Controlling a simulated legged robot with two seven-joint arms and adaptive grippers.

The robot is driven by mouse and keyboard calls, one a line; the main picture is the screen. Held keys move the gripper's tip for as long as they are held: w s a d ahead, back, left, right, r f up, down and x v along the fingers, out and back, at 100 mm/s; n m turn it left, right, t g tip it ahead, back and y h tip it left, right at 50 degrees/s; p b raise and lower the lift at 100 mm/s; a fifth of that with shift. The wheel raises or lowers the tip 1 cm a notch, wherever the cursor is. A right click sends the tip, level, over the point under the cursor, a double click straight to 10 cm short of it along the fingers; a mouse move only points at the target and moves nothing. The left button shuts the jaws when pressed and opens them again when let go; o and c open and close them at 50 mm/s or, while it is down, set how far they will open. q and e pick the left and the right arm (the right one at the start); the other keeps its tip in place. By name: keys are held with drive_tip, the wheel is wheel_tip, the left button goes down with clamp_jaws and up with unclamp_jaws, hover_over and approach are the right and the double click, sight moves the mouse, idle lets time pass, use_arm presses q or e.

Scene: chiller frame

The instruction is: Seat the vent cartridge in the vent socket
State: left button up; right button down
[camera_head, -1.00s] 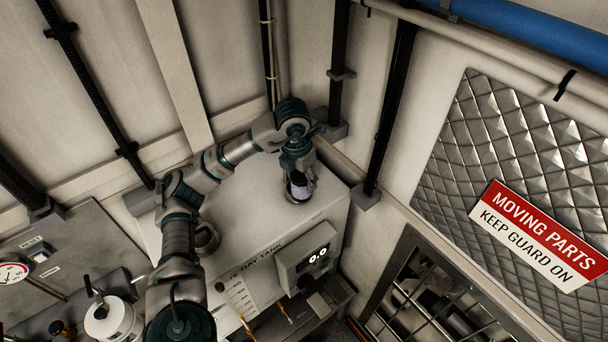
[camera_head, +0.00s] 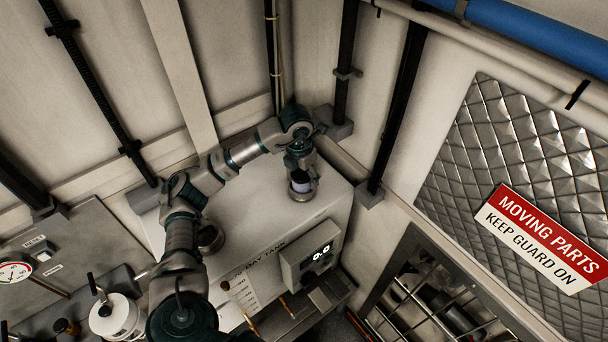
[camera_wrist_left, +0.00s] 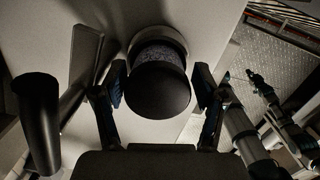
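The vent cartridge (camera_wrist_left: 158,88) shows in the left wrist view as a dark round cap with a speckled mesh band behind it. A pale round collar, apparently the vent socket (camera_wrist_left: 175,35), rings the far end of the mesh. My left gripper (camera_wrist_left: 159,85) has a finger on each side of the cap, seemingly touching it. In the head view my left gripper (camera_head: 301,172) is over the tank's far end. The cartridge (camera_head: 301,186) shows below it, with its lower end inside the metal collar (camera_head: 303,196). How deep it sits is hidden.
Black vertical conduits (camera_head: 345,75) and the wall are close behind. A barred guard (camera_head: 430,300) is at right.

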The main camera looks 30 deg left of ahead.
use_arm(q)
drive_tip(key=shift+s+a+r, duration=0.15)
drive_tip(key=shift+s, duration=0.05)
drive_tip(key=shift+a+r, duration=0.1)
drive_tip(key=shift+r, duration=0.15)
wheel_tip(320, 180, up, 4)
drive_tip(key=shift+s+a+r, duration=0.1)
drive_tip(key=shift+s+r, duration=0.05)
drive_tip(key=shift+r, duration=0.1)
wheel_tip(320, 180, up, 7)
drive_tip(key=s, duration=0.1)
use_arm(e)
drive_tip(key=shift+a+r, duration=0.3)
drive_tip(key=shift+a, duration=0.1)
drive_tip(key=shift+a, duration=0.1)
drive_tip(key=shift+a, duration=0.15)
